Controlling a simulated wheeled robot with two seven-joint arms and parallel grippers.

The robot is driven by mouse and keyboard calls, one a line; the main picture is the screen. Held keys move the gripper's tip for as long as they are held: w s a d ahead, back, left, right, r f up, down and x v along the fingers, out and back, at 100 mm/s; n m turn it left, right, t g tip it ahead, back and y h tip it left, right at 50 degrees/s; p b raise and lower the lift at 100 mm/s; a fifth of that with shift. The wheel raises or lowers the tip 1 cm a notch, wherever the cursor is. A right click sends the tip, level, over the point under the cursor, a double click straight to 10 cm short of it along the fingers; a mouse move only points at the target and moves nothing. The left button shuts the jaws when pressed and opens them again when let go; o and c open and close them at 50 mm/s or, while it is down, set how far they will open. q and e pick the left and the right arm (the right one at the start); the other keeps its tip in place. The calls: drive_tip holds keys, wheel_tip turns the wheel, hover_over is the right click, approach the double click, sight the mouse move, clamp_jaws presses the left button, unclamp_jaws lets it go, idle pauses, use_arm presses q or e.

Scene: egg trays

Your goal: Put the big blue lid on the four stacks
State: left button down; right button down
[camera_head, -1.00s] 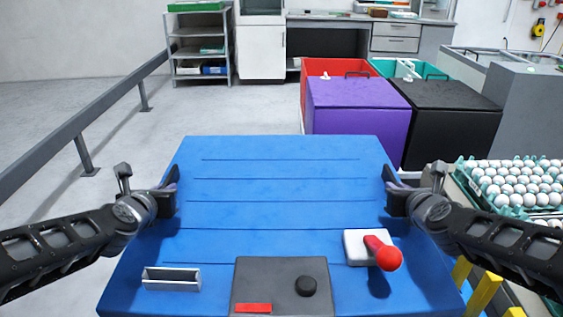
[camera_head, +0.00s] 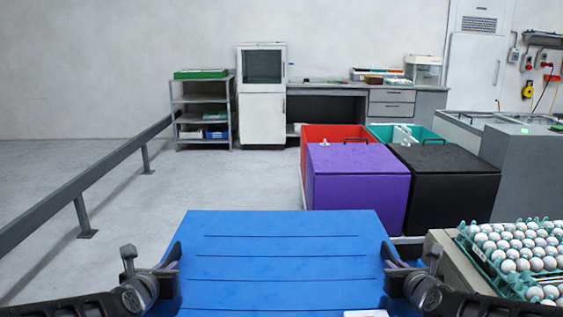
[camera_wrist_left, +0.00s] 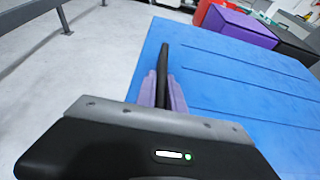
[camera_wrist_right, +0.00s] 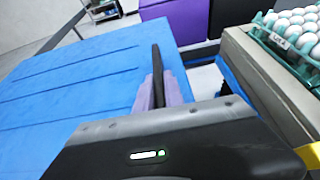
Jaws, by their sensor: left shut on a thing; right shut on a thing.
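The big blue lid (camera_head: 281,275) is a wide flat board with dark lines across it, held level in front of me. My left gripper (camera_head: 173,265) is shut on its left edge, and my right gripper (camera_head: 391,265) is shut on its right edge. The wrist views show the pale purple finger pads at the lid's edges. Beyond the lid stands a close group of box stacks: red (camera_head: 318,142), teal (camera_head: 430,138), purple (camera_head: 357,190) and black (camera_head: 450,190). The purple and black ones have flat closed tops; the lid is apart from them, on my side.
A table (camera_head: 473,268) with a teal tray of white eggs (camera_head: 515,248) stands at the right, close to my right gripper. A grey rail (camera_head: 85,182) runs along the left. A shelf (camera_head: 202,118) and white cabinet (camera_head: 262,112) stand behind. The floor left of the stacks is clear.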

use_arm(q)
drive_tip(key=shift+r, duration=0.25)
use_arm(e)
drive_tip(key=shift+r, duration=0.25)
